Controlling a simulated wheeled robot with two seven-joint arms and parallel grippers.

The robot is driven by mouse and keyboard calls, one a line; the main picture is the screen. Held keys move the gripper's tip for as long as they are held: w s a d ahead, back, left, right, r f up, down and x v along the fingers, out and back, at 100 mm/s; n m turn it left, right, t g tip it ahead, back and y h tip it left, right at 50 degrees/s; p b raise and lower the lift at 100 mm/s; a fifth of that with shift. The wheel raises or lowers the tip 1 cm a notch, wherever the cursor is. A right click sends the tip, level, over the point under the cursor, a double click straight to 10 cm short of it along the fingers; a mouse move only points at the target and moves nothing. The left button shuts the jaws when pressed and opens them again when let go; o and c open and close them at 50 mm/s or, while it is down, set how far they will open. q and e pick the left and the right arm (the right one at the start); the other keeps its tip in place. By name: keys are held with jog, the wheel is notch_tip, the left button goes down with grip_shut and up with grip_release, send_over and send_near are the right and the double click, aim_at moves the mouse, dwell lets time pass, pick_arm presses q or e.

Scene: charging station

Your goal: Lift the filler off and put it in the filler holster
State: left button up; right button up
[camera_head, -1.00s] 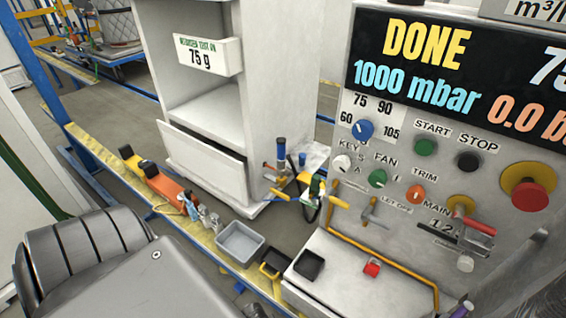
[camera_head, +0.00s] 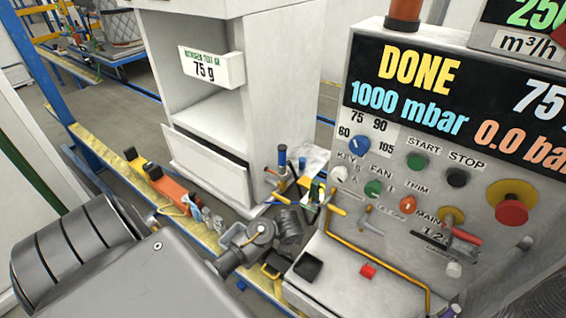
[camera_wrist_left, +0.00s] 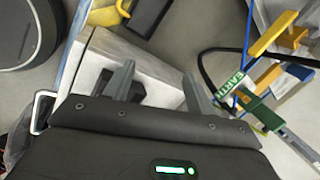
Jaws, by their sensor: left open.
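A cluster of fittings stands beside the white cabinet in the head view. It includes a blue-topped upright part (camera_head: 282,158) and a green-and-yellow part (camera_head: 314,190) with a dark hose. I cannot tell for certain which is the filler, nor which part is its holster. In the left wrist view a green block marked EARTH (camera_wrist_left: 238,84) and a yellow bar (camera_wrist_left: 274,32) lie to the right of my left gripper (camera_wrist_left: 157,70). Its fingers are apart, with nothing held between them. In the head view my left arm reaches to just left of the fittings. My right gripper is not visible.
The white cabinet (camera_head: 240,40) stands behind the fittings. The control panel (camera_head: 420,150) with knobs and a DONE display is on the right.

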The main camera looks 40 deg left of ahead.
pick_arm(q)
jog(key=w+a+r+m+y, duration=0.1)
jog(key=w+a+r+m, duration=0.3)
jog(key=w, duration=0.3)
notch_tip(320, 180, up, 19)
jog(key=m+p, duration=0.1)
jog(key=m, duration=0.6)
send_over(282, 155)
jog(key=d, duration=0.2)
jog(key=shift+g+y, duration=0.4)
jog(key=b+x, duration=0.1)
jog(key=x, duration=0.5)
jog(key=shift+s+a+f, duration=0.15)
jog(key=x, duration=0.4)
jog(key=shift+d+f, duration=0.1)
jog(key=shift+d, duration=0.25)
jog(key=shift+a+f, duration=0.3)
jog(key=shift+f, duration=0.25)
jog(key=shift+r, duration=0.1)
jog(key=shift+c, duration=0.5)
grip_shut()
